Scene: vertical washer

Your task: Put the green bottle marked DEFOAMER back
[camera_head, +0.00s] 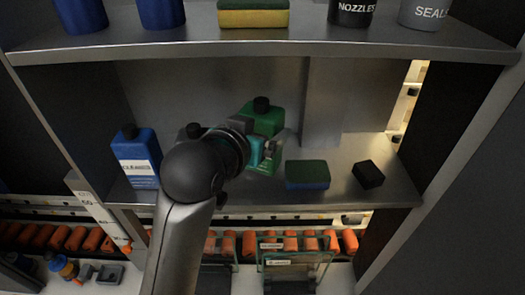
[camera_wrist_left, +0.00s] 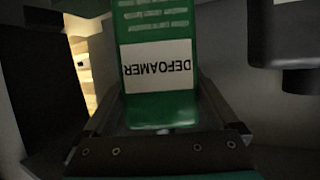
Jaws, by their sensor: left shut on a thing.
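The green bottle (camera_head: 266,118) with a black cap is on or just above the middle shelf (camera_head: 340,190). Its white label reads DEFOAMER in the left wrist view (camera_wrist_left: 158,68), where the bottle appears upside down. My left gripper (camera_head: 268,152) is shut on the green bottle, with a jaw on each side of it in the wrist view (camera_wrist_left: 163,125). My right gripper is not in view.
A blue bottle (camera_head: 136,158) stands at the shelf's left. A green-topped blue sponge (camera_head: 307,175) and a small black block (camera_head: 368,174) lie to the right of my gripper. A dark cap (camera_head: 194,130) shows behind my arm. The upper shelf (camera_head: 270,48) holds containers overhead.

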